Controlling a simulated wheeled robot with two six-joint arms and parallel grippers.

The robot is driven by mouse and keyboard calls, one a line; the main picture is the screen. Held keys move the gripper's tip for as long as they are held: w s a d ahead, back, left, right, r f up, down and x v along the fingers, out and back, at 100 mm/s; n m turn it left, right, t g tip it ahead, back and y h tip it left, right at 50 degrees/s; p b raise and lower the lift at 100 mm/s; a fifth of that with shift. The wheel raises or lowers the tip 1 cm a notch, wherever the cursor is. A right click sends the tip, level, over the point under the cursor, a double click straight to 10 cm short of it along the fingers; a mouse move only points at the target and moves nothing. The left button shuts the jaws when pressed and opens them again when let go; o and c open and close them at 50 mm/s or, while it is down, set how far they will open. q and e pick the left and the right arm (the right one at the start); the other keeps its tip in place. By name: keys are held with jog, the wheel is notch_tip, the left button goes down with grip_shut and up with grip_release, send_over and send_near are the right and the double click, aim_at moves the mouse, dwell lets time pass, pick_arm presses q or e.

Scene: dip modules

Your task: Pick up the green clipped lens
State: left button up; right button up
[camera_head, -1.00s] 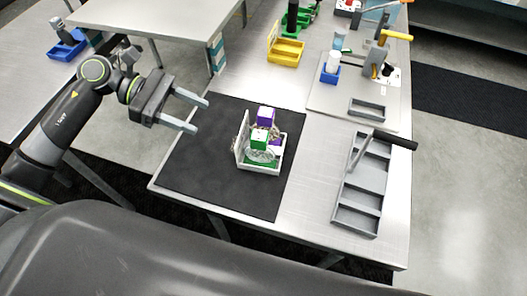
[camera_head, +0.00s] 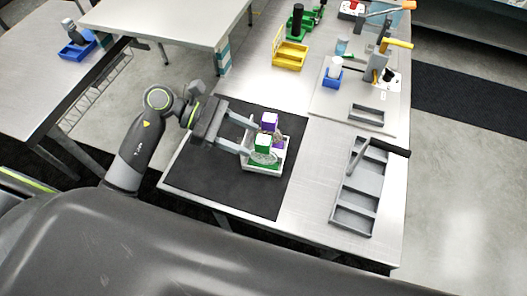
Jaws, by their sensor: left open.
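The green clipped lens (camera_head: 263,156), a clear round disc with a green and white block clipped on top, stands in a small white tray (camera_head: 268,169) on the black mat. A purple and white clip block (camera_head: 270,122) stands just behind it in the same tray. My left gripper (camera_head: 249,138) is open, with its two fingers pointing right and their tips at the left side of the tray, close to the green clip. I cannot tell whether they touch it. The tips partly cover the tray's left side. My right gripper is not in view.
A grey compartment tray (camera_head: 357,191) with a black-handled tool (camera_head: 388,147) lies to the right. A yellow bin (camera_head: 290,55), a blue holder (camera_head: 332,78) and a yellow-handled press (camera_head: 381,62) stand farther back. The mat's front part (camera_head: 235,190) is clear.

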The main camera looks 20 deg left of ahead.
aim_at(263, 147)
pick_arm(q)
jog(key=shift+p+x, duration=0.8)
jog(key=shift+x, duration=0.05)
jog(key=p+x, duration=0.1)
jog(key=x, duration=0.2)
jog(key=shift+s+p, duration=0.1)
jog(key=shift+p, duration=0.2)
jog(key=shift+d+f, duration=0.3)
jog(key=shift+d, duration=0.1)
jog(key=shift+c, duration=0.3)
jog(key=shift+c, duration=1.1)
jog(key=c, duration=0.8)
